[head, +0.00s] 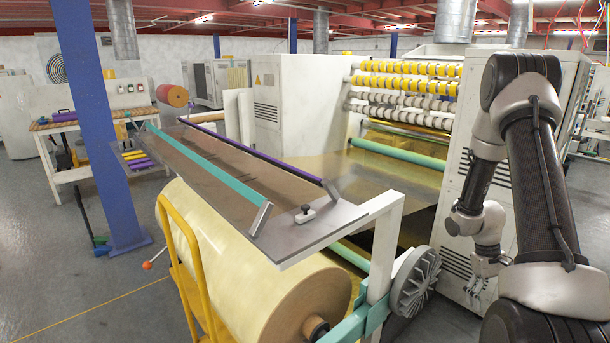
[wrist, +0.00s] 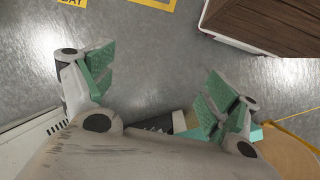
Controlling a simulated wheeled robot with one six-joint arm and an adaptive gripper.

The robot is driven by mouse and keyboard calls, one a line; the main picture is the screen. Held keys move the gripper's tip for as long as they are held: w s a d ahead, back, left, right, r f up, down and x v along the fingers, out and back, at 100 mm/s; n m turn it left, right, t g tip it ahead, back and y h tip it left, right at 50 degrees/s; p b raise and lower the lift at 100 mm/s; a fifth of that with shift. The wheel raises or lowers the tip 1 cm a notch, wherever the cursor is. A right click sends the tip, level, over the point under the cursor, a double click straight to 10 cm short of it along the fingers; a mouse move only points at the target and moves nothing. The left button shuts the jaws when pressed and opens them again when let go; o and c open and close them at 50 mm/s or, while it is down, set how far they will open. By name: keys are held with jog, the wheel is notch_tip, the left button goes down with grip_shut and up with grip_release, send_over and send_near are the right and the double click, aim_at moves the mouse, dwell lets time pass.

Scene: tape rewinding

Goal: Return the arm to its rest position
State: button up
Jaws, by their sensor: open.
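My arm (head: 535,165) rises along the right side of the head view, bends at the top and comes down again to the wrist. My gripper (head: 487,268) hangs low beside the white side panel of the slitting machine (head: 470,225). Its fingers look small there. In the wrist view my gripper (wrist: 155,85) is open, with its green-padded fingers wide apart. Nothing is between the fingers but the grey floor (wrist: 160,60) beyond.
A large cream roll (head: 245,265) lies under a grey tilted table (head: 215,165) with teal and purple bars. A grey handwheel (head: 415,282) is left of my arm. A blue post (head: 105,130) stands at left. The wrist view shows a brown-topped object (wrist: 270,25) at upper right.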

jog(key=s+a+r+t, duration=0.2)
jog(key=s+a+r, duration=0.3)
jog(key=r, duration=0.7)
jog(key=s+a+r+t+y, duration=0.1)
jog(key=s+a+r+t, duration=0.2)
jog(key=a+r, duration=0.6)
jog(key=s+a+r+t, duration=0.3)
jog(key=s+a+r, duration=0.4)
jog(key=r, duration=0.9)
jog(key=shift+r+y, duration=0.15)
jog(key=shift+y, duration=0.25)
